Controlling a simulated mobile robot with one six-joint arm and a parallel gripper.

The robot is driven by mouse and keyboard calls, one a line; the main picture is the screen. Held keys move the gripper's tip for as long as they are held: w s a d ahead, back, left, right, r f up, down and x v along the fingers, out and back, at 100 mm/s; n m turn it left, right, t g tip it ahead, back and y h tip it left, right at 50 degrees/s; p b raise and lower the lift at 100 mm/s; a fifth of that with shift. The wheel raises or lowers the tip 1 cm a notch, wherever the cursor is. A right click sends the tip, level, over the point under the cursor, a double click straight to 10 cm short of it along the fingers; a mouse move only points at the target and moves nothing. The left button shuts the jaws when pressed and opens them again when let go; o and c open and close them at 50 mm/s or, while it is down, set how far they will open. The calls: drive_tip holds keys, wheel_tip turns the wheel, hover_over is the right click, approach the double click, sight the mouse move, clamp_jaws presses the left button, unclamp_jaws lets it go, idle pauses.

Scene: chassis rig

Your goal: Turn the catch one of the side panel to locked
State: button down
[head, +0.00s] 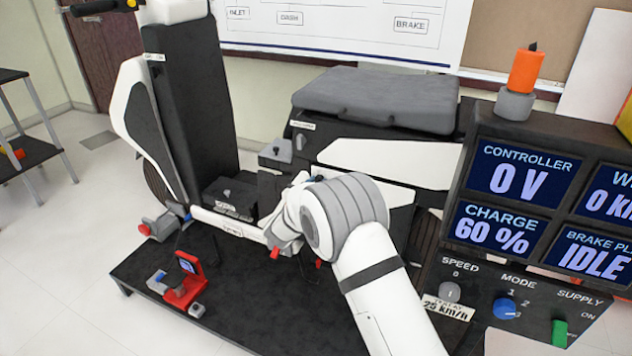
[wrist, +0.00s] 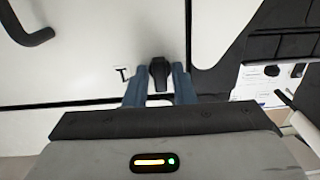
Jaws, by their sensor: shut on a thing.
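The side panel (wrist: 100,70) is a white sheet with dark seams and fills much of the wrist view. A small black catch (wrist: 159,74) sits on it near the seam, beside a small printed mark (wrist: 122,73). My gripper (wrist: 160,90) has its two blue fingers on either side of the catch and is shut on it. In the head view my white and grey arm reaches to the scooter's side, and my wrist hides the catch and the fingertips. The white side panel (head: 400,188) shows partly behind my arm.
A console (head: 540,200) with screens and knobs is close on the right of my arm. A dark bent handle (wrist: 32,28) juts at the wrist view's upper left.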

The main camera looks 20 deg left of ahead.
idle(0.3)
drive_tip(key=c, duration=1.4)
unclamp_jaws()
drive_tip(key=shift+c, duration=0.2)
drive_tip(key=s, duration=0.7)
drive_tip(key=shift+s+a, duration=0.3)
drive_tip(key=shift+s, duration=0.1)
